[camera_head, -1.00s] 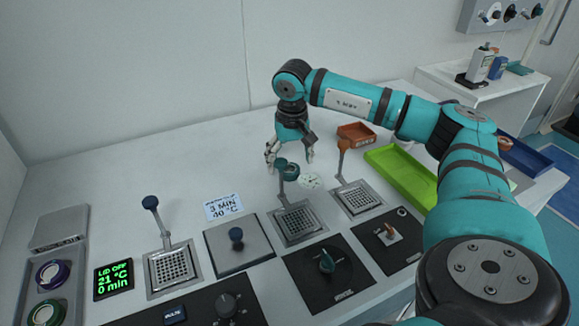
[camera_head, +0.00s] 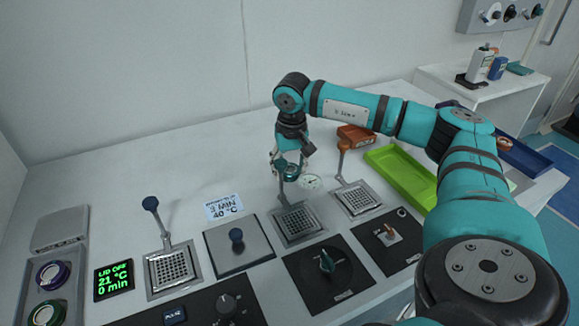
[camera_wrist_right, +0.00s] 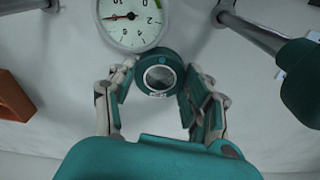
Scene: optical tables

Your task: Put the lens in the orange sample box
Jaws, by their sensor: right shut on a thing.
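The lens (camera_wrist_right: 158,76) is a small round piece with a teal rim and a shiny grey centre. In the head view it shows at the tips of my right gripper (camera_head: 287,166), low over the white table. In the right wrist view my right gripper (camera_wrist_right: 159,88) has its two fingers closed on either side of the lens. The orange sample box (camera_head: 356,137) is a small open box on the table, right of and behind the gripper. Part of it shows at the left edge of the wrist view (camera_wrist_right: 13,96). My left gripper is out of view.
A round white gauge (camera_head: 311,182) lies beside the lens. A green tray (camera_head: 403,176) lies to the right. The table behind the gripper is clear.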

